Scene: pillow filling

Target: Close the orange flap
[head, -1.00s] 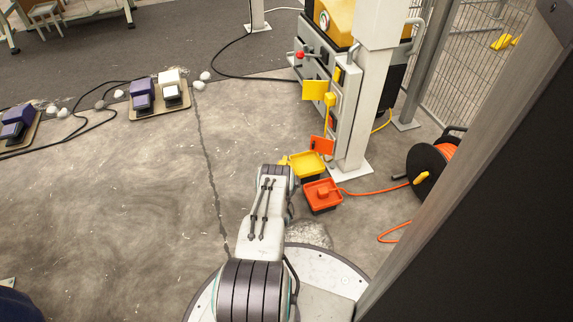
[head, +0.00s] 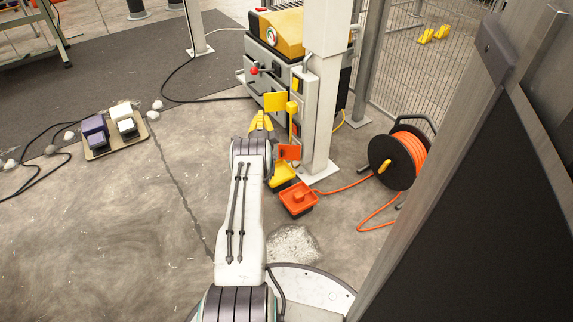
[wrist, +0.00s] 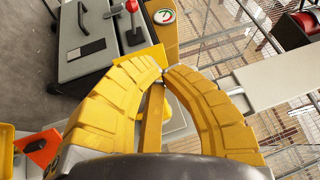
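The orange flap (head: 289,152) is a small orange panel standing out from the side of the grey machine, low beside the white post. In the wrist view the orange flap (wrist: 38,147) is at the lower left, apart from my fingers. My gripper (head: 261,117) has yellow fingers and is stretched out toward the machine, above and left of the flap in the head view. In the wrist view my gripper (wrist: 163,72) has its curved fingertips together, with a yellow bar (wrist: 153,120) showing through the gap between the fingers. I see nothing clearly held.
A yellow flap (head: 275,102) is close by my fingers. A yellow bin (head: 283,177) and an orange bin (head: 297,203) are below the orange flap. A white post (head: 322,90), a cable reel (head: 400,158) and wire fencing are at the right.

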